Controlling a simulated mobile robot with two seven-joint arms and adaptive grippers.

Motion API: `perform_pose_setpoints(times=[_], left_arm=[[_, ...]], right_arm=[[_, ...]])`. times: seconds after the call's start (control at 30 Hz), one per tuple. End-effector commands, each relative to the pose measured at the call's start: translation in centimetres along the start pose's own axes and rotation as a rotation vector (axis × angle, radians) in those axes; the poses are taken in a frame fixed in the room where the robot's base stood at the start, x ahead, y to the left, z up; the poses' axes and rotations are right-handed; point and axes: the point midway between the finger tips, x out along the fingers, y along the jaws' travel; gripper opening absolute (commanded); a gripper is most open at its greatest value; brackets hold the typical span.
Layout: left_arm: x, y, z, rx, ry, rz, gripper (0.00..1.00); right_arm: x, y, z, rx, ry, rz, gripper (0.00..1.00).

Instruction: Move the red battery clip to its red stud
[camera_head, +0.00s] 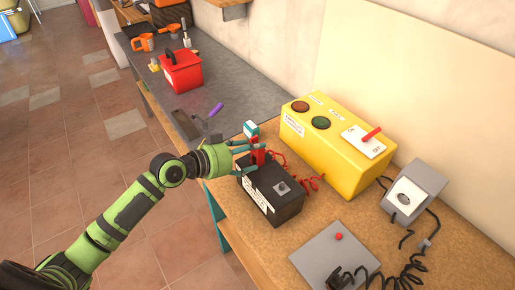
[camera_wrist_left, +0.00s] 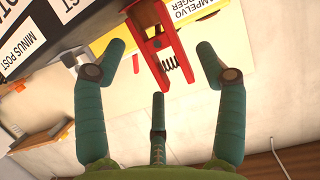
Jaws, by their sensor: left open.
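The red battery clip (camera_head: 259,157) is at the far end of the black battery (camera_head: 270,205) on the wooden bench, partly hidden by my left gripper. My left gripper (camera_head: 250,154) is open around the clip. In the left wrist view, the red clip (camera_wrist_left: 158,42) with its spring stands between the spread fingers, with a gap on each side. A white "MINUS POST" label (camera_wrist_left: 38,38) shows at upper left there. A grey stud (camera_head: 282,187) is on the near part of the battery top. I cannot make out the red stud. My right gripper is not in view.
A yellow charger box (camera_head: 338,155) with a red-handled switch stands right of the battery, and red cable lies between them. A grey plate (camera_head: 334,257), a grey socket box (camera_head: 413,193) and black cables are at the right. A red toolbox (camera_head: 182,70) stands on the far bench.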

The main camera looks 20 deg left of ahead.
Motion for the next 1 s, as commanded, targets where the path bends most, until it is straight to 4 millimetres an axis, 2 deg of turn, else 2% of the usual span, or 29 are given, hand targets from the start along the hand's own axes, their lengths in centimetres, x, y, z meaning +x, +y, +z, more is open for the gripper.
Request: perform_pose_setpoints(times=[0.17, 0.4, 0.43, 0.57, 0.6, 1.0], left_arm=[[1.9, 0.0, -0.2, -0.002, 0.001, 0.000, 0.71], [2.1, 0.0, 0.1, 0.001, -0.001, 0.000, 0.71], [2.1, 0.0, 0.1, 0.001, -0.001, 0.000, 0.67], [2.1, 0.0, 0.1, 0.000, -0.001, 0.000, 0.15], [2.1, 0.0, 0.1, 0.001, -0.001, 0.000, 0.07], [2.0, 0.0, -0.2, 0.002, 0.002, -0.001, 0.07]], right_arm=[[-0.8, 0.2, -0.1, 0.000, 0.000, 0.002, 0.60], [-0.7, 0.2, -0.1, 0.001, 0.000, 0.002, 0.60], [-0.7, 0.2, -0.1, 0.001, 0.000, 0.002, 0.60], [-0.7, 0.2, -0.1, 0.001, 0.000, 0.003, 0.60], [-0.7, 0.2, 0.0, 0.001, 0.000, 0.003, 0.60], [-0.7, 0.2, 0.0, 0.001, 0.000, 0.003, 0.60]])
